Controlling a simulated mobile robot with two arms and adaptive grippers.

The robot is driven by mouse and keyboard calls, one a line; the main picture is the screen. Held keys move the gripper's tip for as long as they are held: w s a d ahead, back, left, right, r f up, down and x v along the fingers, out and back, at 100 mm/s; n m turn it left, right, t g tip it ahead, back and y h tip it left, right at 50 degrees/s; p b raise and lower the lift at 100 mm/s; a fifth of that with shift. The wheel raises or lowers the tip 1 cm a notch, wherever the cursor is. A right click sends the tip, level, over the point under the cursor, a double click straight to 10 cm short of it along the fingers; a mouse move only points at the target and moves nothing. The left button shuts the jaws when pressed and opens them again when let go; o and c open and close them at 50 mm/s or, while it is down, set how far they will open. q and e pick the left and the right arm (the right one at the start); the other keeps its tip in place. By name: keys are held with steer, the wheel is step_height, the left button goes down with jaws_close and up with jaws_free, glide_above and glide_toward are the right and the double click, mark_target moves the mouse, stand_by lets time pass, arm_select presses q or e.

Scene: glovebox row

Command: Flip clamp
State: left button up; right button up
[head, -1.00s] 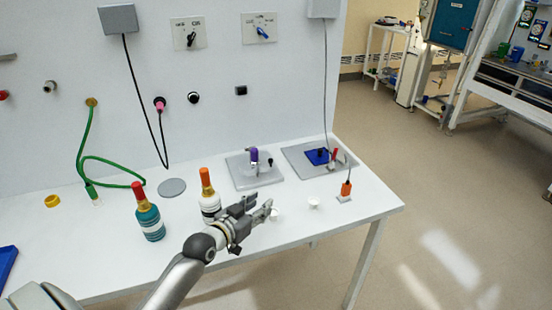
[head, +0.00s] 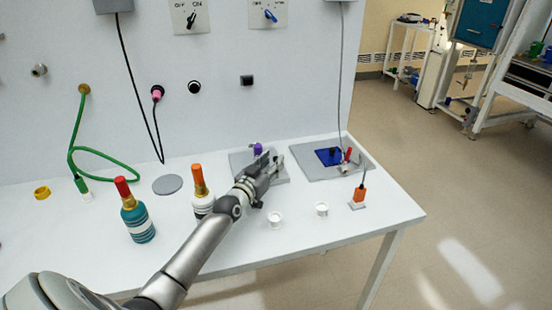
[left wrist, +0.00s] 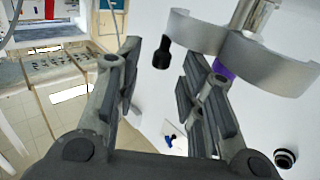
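A grey plate (head: 239,157) at the back of the table bears a fixture with a purple part (head: 257,148). In the left wrist view a curved grey metal piece (left wrist: 255,50), a purple part (left wrist: 222,72) and a black knob (left wrist: 162,52) show close by. My left gripper (head: 270,158) is over this plate and hides much of the fixture. In the wrist view its fingers (left wrist: 160,68) are apart, with the black knob between their tips; I cannot tell whether they touch it. The right gripper is not in view.
A second grey plate (head: 310,174) to the right bears a blue block (head: 327,157) and a red-handled part (head: 348,155). White cups (head: 275,220), an orange item (head: 359,195) and two bottles (head: 137,218) (head: 201,188) stand nearer.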

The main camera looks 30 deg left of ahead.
mark_target(276, 158)
arm_select(q)
steer(key=shift+w+a, duration=0.1)
steer(key=shift+w, duration=1.45)
jaws_close()
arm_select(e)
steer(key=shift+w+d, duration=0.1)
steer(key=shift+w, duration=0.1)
